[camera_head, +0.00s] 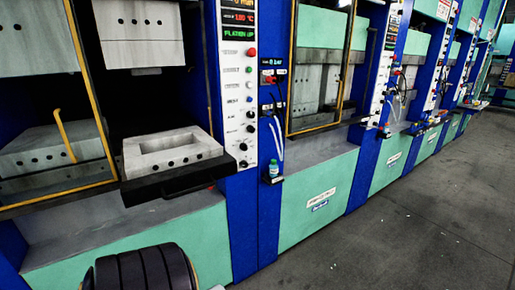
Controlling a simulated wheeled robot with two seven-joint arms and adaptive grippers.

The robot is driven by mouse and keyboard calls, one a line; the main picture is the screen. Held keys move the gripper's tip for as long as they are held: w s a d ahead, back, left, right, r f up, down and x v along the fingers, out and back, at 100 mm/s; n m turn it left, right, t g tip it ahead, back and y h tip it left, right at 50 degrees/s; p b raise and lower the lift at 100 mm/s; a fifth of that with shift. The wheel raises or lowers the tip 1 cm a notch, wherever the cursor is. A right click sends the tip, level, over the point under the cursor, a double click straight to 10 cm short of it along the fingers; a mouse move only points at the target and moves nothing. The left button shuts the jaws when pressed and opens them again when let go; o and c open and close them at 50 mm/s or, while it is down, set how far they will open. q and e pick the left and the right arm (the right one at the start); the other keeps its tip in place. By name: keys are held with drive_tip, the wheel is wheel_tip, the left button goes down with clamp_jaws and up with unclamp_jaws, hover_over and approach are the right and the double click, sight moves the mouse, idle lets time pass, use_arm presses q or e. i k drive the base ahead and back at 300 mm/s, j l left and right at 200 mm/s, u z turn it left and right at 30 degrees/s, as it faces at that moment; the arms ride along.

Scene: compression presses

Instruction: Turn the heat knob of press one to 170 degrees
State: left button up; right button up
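The nearest press (125,240) fills the left of the view, with a white control panel (237,90) on its right post. I cannot read which press is press one. Small black knobs run down the panel's lower part; one knob (250,128) sits mid-low and another knob (243,163) is at the bottom. Their labels are too small to read, so I cannot tell which is the heat knob. The display (238,18) above shows red digits and green text that looks like "PLATEN UP". Neither gripper is in view.
A grey mould block (172,150) rests on a dark tray (175,182) jutting out left of the panel. A yellow-framed guard (88,80) stands farther left. A small bottle (273,169) sits on the blue post. More presses recede right; the grey floor (430,215) is clear.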

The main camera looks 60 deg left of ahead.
sight(244, 146)
drive_tip(key=i+u, duration=0.3)
drive_tip(key=i+l+u, duration=0.25)
drive_tip(key=i, duration=0.2)
drive_tip(key=i+l+u, duration=0.2)
drive_tip(key=i+u, duration=0.2)
drive_tip(key=i+l+u, duration=0.2)
drive_tip(key=u, duration=0.25)
drive_tip(key=i+l+u, duration=0.25)
drive_tip(key=l+u, duration=0.15)
drive_tip(key=i+l+u, duration=0.15)
drive_tip(key=l+u, duration=0.3)
drive_tip(key=i+l+u, duration=0.2)
drive_tip(key=l, duration=0.5)
drive_tip(key=k, duration=0.1)
